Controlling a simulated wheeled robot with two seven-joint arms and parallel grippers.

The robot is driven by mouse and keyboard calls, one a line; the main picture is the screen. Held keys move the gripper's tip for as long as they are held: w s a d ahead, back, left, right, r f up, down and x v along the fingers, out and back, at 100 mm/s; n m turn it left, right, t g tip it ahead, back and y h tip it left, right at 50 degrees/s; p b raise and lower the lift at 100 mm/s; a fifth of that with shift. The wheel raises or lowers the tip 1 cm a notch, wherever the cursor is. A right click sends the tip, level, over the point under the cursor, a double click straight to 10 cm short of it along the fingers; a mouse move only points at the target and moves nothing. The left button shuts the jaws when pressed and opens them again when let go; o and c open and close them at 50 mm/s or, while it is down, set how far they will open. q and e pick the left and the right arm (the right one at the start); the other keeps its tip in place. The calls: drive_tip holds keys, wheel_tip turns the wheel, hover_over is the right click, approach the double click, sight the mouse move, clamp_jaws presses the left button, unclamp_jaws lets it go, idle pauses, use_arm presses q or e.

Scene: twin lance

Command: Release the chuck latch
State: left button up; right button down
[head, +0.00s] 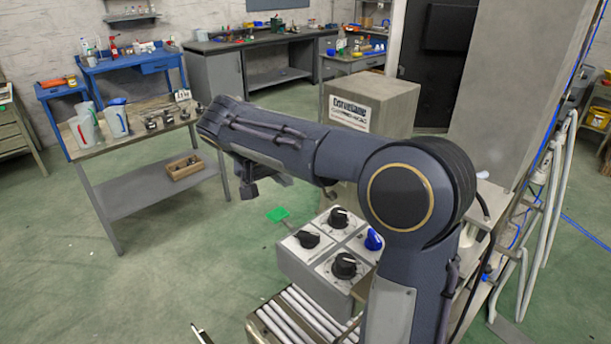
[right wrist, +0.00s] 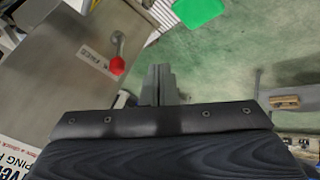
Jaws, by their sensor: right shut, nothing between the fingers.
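My right gripper (head: 248,190) hangs below the end of my right arm in the head view, over the open floor left of a control box. In the right wrist view its fingers (right wrist: 160,80) are together with nothing between them. A short grey lever with a red ball knob (right wrist: 117,65) stands on a grey machine panel, left of the fingers and apart from them. The lever cannot be made out in the head view. My left gripper is not in view.
A grey control box (head: 296,265) with black knobs and a blue knob (head: 373,240) sits above a roller rack (head: 290,318). A grey lettered cabinet (head: 390,105) stands behind my right arm. A workbench (head: 110,148) is at left. Green floor between is mostly clear.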

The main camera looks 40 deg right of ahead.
drive_tip(key=d, duration=0.1)
drive_tip(key=s+d, duration=0.1)
drive_tip(key=d, duration=0.1)
drive_tip(key=d+f+p, duration=0.1)
drive_tip(key=shift+s+d, duration=0.3)
drive_tip(key=shift+d, duration=0.05)
drive_tip(key=s+m+t+b, duration=0.3)
drive_tip(key=s+t+b, duration=0.3)
drive_tip(key=b, duration=1.4)
drive_tip(key=shift+d+t+b, duration=0.25)
drive_tip(key=shift+t+b, duration=0.05)
drive_tip(key=shift+t, duration=0.5)
